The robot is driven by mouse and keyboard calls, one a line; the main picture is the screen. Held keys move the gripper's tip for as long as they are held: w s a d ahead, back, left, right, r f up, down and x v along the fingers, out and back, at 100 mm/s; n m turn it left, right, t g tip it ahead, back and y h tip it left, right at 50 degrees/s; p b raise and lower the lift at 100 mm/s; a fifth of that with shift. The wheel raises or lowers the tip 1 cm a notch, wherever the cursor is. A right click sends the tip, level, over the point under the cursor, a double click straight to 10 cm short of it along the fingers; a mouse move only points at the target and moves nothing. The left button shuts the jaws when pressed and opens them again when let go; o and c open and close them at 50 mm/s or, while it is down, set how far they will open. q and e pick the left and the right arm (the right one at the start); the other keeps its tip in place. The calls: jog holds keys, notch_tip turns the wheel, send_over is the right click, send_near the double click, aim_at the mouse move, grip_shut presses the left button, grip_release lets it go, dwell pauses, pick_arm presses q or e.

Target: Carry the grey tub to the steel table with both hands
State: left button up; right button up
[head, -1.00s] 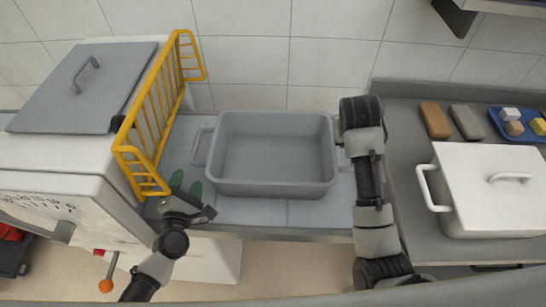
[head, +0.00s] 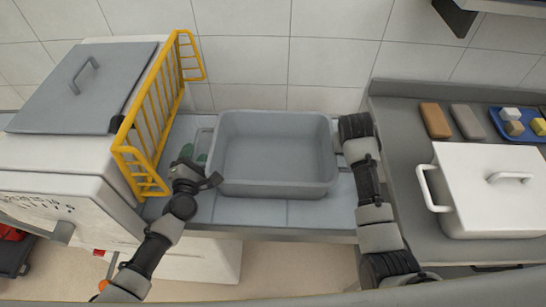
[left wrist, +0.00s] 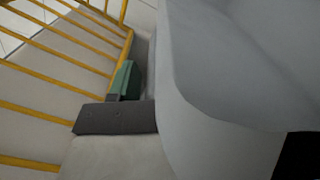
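The empty grey tub (head: 275,190) stands upright on a pale grey surface (head: 255,213) between a white machine and a grey worktop. Its left handle (head: 205,132) partly shows. My left gripper (head: 194,155) is at the tub's left side by this handle, its green fingertips apart. Whether the handle lies between them is unclear. In the left wrist view the tub wall (left wrist: 205,110) fills the right half and one green fingertip (left wrist: 125,80) shows beside it. My right gripper is at the tub's right side, its fingers hidden under my wrist.
A yellow rail (head: 150,115) stands close left of my left gripper, on the white machine (head: 60,165). The grey worktop (head: 400,185) at right holds a white lidded box (head: 485,205), two blocks and a blue tray (head: 500,130). A tiled wall is behind.

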pick_arm(q)
jog(key=c, duration=0.4)
pick_arm(e)
jog(key=c, duration=0.5)
pick_arm(q)
grip_shut()
pick_arm(e)
grip_shut()
pick_arm(q)
jog(key=shift+r, duration=0.15)
pick_arm(e)
jog(key=shift+r, duration=0.1)
